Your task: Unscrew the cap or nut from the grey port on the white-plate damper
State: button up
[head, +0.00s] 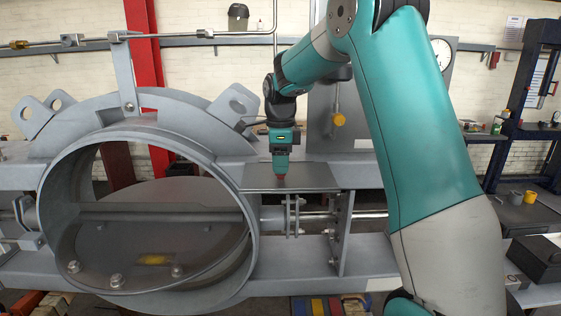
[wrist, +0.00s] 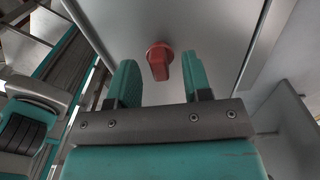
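A red cap or knob (wrist: 159,61) with a flat grip stands on a smooth grey plate (wrist: 215,28) in the wrist view. My gripper (wrist: 161,82) has its two teal fingers apart, one to each side of the red piece and a little short of it, with nothing held. In the head view my gripper (head: 281,176) points down at the grey plate (head: 315,178) beside the damper ring (head: 247,190), and a bit of red shows at its tips. I cannot make out a white plate or a grey port under the red piece.
A yellow knob (head: 339,119) hangs behind my gripper to the right. A shaft (head: 360,216) and upright brackets lie below the plate. A dark bench (head: 525,215) stands at the far right.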

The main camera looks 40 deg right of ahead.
jog(key=shift+r, duration=0.1)
jog(key=shift+r+b, duration=0.3)
jog(key=shift+r, duration=0.1)
notch_tip(320, 180, up, 16)
jog(key=p, duration=0.1)
jog(key=shift+r, duration=0.2)
jog(key=shift+d, duration=0.1)
grip_shut()
dwell(1.0)
dwell(0.5)
